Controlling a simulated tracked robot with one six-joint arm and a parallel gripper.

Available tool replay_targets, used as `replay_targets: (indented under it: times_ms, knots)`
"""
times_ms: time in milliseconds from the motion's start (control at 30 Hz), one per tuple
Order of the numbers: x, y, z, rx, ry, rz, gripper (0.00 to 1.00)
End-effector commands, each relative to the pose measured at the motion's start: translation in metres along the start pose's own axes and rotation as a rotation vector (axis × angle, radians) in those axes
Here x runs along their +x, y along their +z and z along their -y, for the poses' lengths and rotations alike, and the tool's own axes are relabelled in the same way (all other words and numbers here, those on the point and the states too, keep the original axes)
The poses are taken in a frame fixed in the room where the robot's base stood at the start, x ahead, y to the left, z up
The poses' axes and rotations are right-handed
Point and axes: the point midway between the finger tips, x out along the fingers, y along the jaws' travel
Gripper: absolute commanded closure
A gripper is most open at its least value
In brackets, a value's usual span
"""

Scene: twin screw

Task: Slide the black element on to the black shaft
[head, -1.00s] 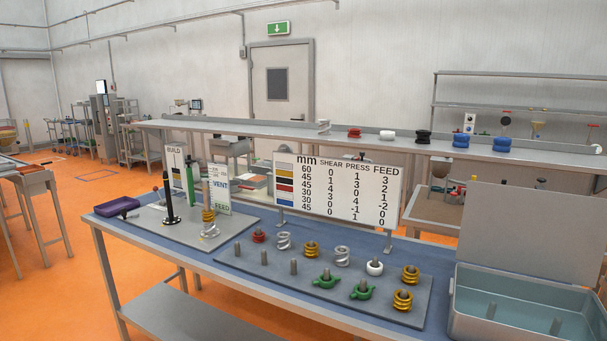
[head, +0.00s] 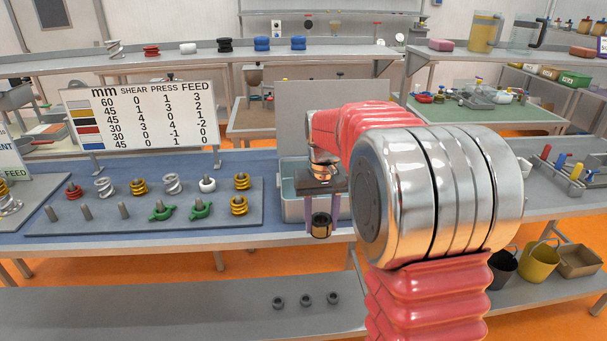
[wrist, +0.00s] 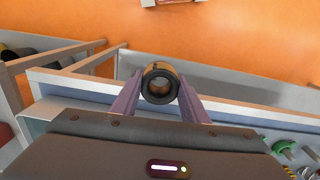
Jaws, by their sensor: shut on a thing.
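My gripper (head: 320,228) is shut on a short, hollow, dark cylinder with a tan tint, the black element (head: 320,220). It is held below the gripper body in front of the table's edge, clear of any surface. In the wrist view the black element (wrist: 160,86) sits between the two purple fingertips (wrist: 160,92), with its open bore facing the camera. The black shaft is not in either view now; the head view cuts off the build stand at the left edge.
A grey peg board (head: 60,222) holds coloured screw elements and bare pegs. A table sign (head: 138,118) stands behind it. A grey bin (head: 296,207) is behind my gripper. Three small dark parts (head: 305,300) lie on the lower shelf. My arm blocks the right middle.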

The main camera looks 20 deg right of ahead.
Motion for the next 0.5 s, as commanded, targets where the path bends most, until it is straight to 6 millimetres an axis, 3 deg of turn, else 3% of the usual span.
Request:
replay_targets:
  times_ms: [100, 300, 500]
  knots:
    - [0.015, -0.013, 0.046, -0.072, 0.0, 0.002, 0.95]
    - [0.042, -0.015, 0.112, -0.189, 0.0, 0.001, 0.95]
    - [0.053, -0.008, 0.14, -0.243, 0.0, -0.002, 0.95]
